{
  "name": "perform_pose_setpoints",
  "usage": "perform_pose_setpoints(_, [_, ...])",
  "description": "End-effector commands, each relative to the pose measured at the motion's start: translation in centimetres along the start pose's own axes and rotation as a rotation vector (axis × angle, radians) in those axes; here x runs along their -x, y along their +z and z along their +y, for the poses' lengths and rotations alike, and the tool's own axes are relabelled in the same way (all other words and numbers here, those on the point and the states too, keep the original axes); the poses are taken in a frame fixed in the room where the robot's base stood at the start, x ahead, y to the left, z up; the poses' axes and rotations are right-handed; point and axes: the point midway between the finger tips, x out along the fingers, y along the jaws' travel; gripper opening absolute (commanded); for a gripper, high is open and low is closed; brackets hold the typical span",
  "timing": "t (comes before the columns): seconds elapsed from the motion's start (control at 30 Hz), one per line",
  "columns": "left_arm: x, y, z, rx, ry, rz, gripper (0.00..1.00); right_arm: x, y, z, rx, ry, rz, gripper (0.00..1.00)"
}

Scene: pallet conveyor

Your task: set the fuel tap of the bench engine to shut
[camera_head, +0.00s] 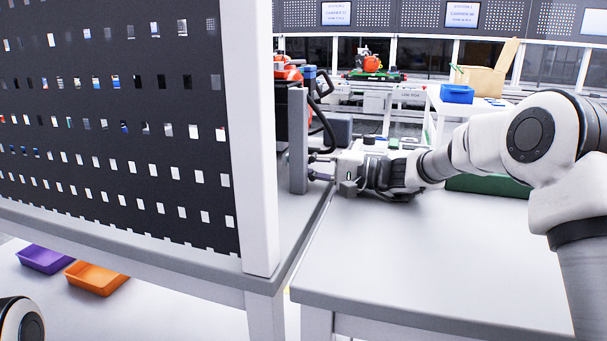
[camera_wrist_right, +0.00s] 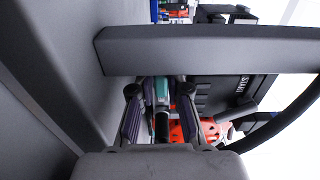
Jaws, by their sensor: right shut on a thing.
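The bench engine (camera_head: 283,73), with orange and black parts, stands behind a grey post and is mostly hidden by the perforated panel. In the right wrist view its orange part (camera_wrist_right: 208,131) and a black panel lettered START show. My right gripper (camera_head: 318,168) reaches in from the right beside the post. Its fingers (camera_wrist_right: 160,108) are shut on a small part with teal and black areas, seemingly the fuel tap (camera_wrist_right: 162,90). The tap's setting cannot be read. My left gripper is out of view.
The grey post (camera_head: 298,150) stands close to my right gripper and crosses the wrist view (camera_wrist_right: 210,50). A perforated panel (camera_head: 120,125) blocks the left. The near table top (camera_head: 430,260) is clear. A blue bin (camera_head: 457,94) and cardboard box (camera_head: 482,80) stand behind.

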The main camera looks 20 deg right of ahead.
Motion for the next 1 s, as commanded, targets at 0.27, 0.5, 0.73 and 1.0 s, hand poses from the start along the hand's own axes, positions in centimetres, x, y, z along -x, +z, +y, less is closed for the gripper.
perform_pose_setpoints(0.27, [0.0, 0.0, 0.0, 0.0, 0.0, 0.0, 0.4, 0.0, -0.1, -0.1, 0.004, 0.0, 0.002, 0.0])
perform_pose_setpoints(0.5, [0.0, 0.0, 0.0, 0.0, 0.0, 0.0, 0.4, 0.0, -0.1, 0.0, 0.003, 0.0, 0.001, 0.26])
perform_pose_setpoints(0.73, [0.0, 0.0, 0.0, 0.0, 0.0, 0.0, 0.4, 0.6, -0.1, -0.1, 0.003, -0.001, 0.002, 0.26])
perform_pose_setpoints(1.0, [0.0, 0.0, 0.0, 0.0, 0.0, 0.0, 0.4, 6.5, -0.1, -0.2, 0.0, -0.006, 0.004, 0.26])
